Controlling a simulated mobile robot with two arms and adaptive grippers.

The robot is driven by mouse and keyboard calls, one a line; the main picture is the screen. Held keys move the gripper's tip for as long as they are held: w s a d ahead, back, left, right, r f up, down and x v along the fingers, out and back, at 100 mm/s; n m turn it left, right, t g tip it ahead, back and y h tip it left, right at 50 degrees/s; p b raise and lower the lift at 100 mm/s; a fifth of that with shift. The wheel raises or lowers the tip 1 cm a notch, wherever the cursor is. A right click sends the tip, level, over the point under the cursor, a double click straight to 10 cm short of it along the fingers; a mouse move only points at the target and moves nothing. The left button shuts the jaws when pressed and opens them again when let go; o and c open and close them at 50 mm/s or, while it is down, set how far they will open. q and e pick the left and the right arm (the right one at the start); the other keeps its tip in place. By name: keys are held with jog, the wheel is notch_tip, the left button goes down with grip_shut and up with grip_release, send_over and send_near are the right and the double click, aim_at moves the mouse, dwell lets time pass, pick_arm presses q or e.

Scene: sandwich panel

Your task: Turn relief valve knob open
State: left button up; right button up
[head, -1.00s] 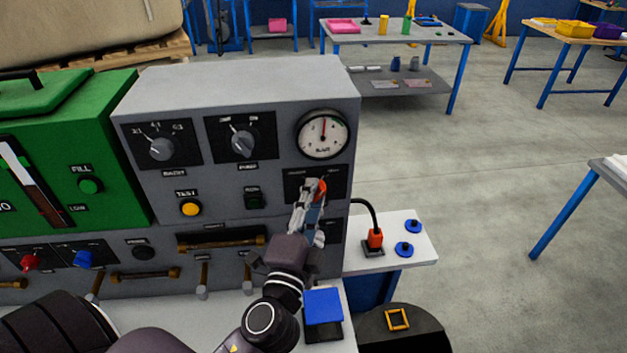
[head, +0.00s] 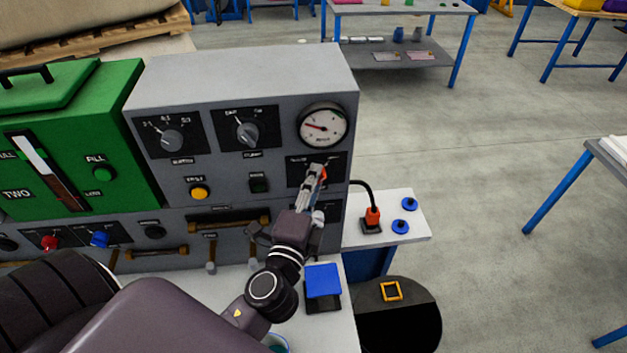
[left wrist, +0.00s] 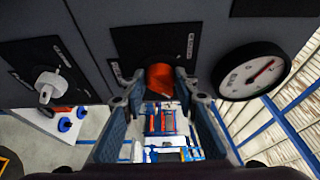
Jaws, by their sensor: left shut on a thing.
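The relief valve knob (head: 324,172) is orange-red and sits on a black plate at the right end of the grey panel, below the round gauge (head: 323,125). In the left wrist view the knob (left wrist: 160,77) lies between the fingertips. My left gripper (head: 317,178) is shut on the knob; its fingers hide most of it in the head view. The fingers (left wrist: 160,93) also show in the left wrist view, one on each side of the knob. The gauge needle points left in the head view. The plate lettering is too small to read. My right gripper is not in view.
Left of the gauge are two grey rotary knobs, one (head: 171,140) farther left. A yellow button (head: 200,192) is below them. An orange plug (head: 373,216) with a black cable stands on the white side shelf (head: 413,240). A green unit (head: 70,150) adjoins the panel's left.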

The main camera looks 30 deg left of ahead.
pick_arm(q)
jog(key=o, duration=1.2)
jog(key=shift+c, duration=0.2)
jog(key=shift+s, duration=0.1)
jog(key=v, duration=1.2)
